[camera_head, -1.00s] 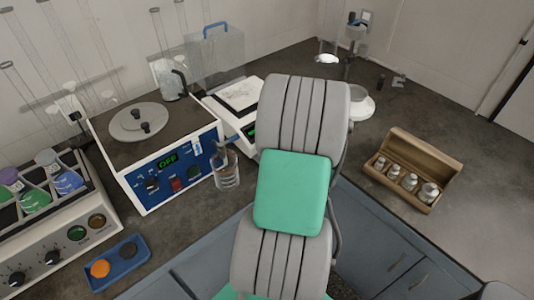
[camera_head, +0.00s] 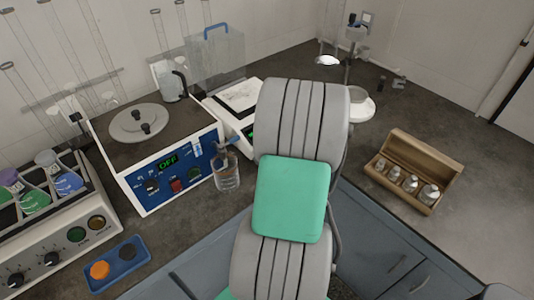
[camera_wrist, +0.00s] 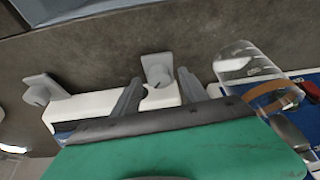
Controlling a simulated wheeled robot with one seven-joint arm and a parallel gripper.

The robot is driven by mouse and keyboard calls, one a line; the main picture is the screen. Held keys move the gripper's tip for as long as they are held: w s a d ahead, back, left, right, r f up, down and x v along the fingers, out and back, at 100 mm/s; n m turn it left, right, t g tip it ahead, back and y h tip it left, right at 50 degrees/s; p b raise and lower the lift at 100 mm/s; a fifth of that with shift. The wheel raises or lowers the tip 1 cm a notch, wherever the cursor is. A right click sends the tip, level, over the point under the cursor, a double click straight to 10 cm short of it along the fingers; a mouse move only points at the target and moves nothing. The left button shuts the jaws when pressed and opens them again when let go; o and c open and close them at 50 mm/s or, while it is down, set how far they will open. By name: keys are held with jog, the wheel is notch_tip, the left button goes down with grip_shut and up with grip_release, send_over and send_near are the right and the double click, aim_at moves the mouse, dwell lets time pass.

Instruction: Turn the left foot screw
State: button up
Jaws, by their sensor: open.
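The white balance (camera_head: 238,96) stands behind my arm in the head view, which hides its front. In the wrist view its white body (camera_wrist: 92,106) shows two grey foot screws. One foot screw (camera_wrist: 157,72) lies between my open gripper's fingers (camera_wrist: 160,88), and I cannot tell whether they touch it. The other foot screw (camera_wrist: 42,90) is to the left in that view, clear of the fingers. The wrist view looks flipped against the head view, so the screw between the fingers is on the bottle's side. My gripper is hidden in the head view.
A clear wash bottle (camera_head: 227,172) stands close by; it shows right of the fingers in the wrist view (camera_wrist: 243,62). A blue-fronted centrifuge (camera_head: 165,165) is to the left. A wooden weight box (camera_head: 412,172) and bare counter are to the right.

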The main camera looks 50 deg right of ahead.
jog(key=v, duration=0.7)
jog(key=shift+r+b, duration=0.3)
jog(key=shift+r, duration=0.1)
jog(key=shift+s, duration=0.15)
